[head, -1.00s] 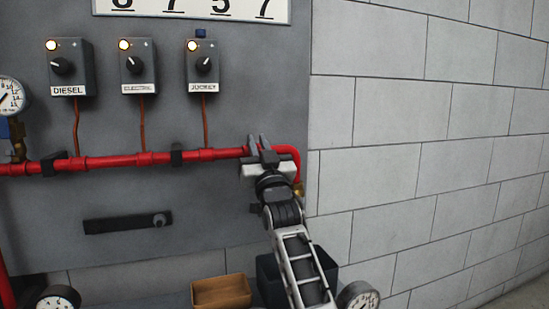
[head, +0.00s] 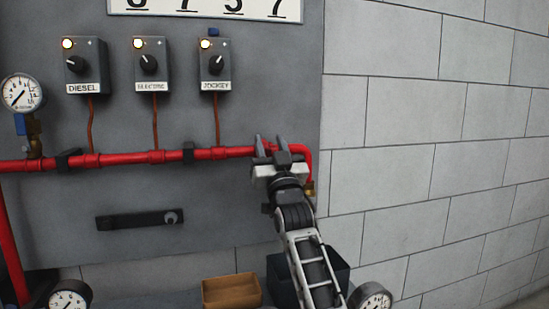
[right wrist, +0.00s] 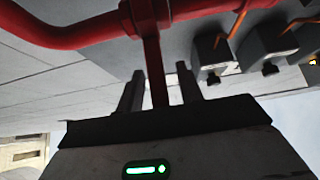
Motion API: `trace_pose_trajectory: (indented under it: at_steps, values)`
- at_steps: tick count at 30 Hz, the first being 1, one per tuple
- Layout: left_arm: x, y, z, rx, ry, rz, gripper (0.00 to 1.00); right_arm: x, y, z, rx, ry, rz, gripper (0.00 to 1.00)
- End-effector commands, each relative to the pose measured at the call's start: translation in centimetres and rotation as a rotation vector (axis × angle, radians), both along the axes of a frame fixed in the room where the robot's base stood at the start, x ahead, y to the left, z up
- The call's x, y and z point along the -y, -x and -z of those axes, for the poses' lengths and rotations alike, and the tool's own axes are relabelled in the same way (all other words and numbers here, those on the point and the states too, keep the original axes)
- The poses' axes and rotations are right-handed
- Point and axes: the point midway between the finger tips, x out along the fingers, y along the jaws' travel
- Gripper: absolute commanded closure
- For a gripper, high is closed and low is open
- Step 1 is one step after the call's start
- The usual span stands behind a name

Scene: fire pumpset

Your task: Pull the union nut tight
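The red pipe (head: 120,159) runs across the grey panel and bends down at its right end. In the right wrist view, a thick red collar (right wrist: 148,16) sits on the pipe (right wrist: 75,32), and a straight red bar (right wrist: 153,62) extends from it. I cannot tell for sure which part is the union nut. My right gripper (head: 271,148) is at the pipe near its right bend and hides part of it. In the right wrist view, its two fingers (right wrist: 158,92) stand apart either side of the red bar, with gaps visible. My left gripper is out of view.
Control boxes (head: 86,66) are mounted above the pipe. A black bracket (head: 140,219) is below it. A brown bin (head: 231,292) and a dark bin (head: 338,272) stand low down. A brass fitting (head: 309,188) is below the bend. The block wall (head: 430,140) is bare.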

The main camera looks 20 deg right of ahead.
Motion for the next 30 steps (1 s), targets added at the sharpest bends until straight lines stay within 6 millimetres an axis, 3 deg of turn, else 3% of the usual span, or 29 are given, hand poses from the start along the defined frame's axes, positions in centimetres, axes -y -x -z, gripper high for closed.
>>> trace_pose_trajectory:
  at_steps: [15,21,30]
  values:
    - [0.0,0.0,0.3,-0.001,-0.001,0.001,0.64,-0.7,7.9,5.8,0.000,0.000,-0.001,0.64]
    - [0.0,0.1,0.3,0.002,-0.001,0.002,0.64,-0.8,9.2,6.5,0.002,0.000,-0.001,0.64]
    - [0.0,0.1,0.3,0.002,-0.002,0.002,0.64,-0.8,9.3,6.6,0.003,0.000,-0.001,0.64]
